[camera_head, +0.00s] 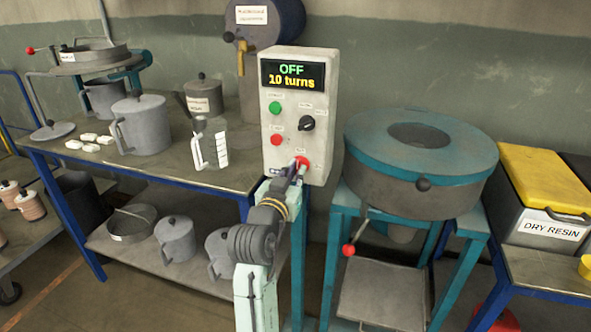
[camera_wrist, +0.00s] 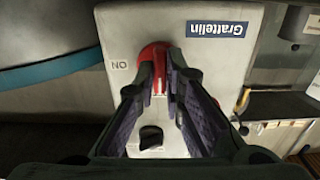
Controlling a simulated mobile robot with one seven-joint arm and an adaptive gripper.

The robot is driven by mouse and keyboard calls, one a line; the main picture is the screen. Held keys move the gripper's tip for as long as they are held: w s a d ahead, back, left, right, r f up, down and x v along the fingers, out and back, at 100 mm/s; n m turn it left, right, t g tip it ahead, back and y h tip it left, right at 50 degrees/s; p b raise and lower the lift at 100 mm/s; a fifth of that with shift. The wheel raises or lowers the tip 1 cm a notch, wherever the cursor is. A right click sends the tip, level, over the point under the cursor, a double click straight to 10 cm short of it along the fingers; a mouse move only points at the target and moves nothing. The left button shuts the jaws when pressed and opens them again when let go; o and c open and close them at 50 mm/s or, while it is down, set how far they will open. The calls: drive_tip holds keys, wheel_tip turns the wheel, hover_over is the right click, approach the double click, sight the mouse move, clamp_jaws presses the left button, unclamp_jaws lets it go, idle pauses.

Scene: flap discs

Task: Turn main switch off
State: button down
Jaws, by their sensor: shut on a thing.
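My gripper (camera_head: 297,170) is at the switch, reaching up from below. In the wrist view my gripper (camera_wrist: 161,68) is shut on the red switch (camera_wrist: 152,56), which shows between and above the fingertips. An "ON" label (camera_wrist: 121,65) is printed to its left. The fingers hide part of the switch, and its exact setting is unclear.
The box face also carries a green button (camera_head: 275,107), a black knob (camera_head: 307,123) and a red button (camera_head: 276,140). A bench (camera_head: 240,178) with a jug (camera_head: 210,145) and pots stands left. A teal-topped round machine (camera_head: 420,165) stands close on the right.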

idle(0.4)
drive_tip(key=c, duration=1.7)
unclamp_jaws()
drive_tip(key=v, duration=1.2)
drive_tip(key=shift+r, duration=0.1)
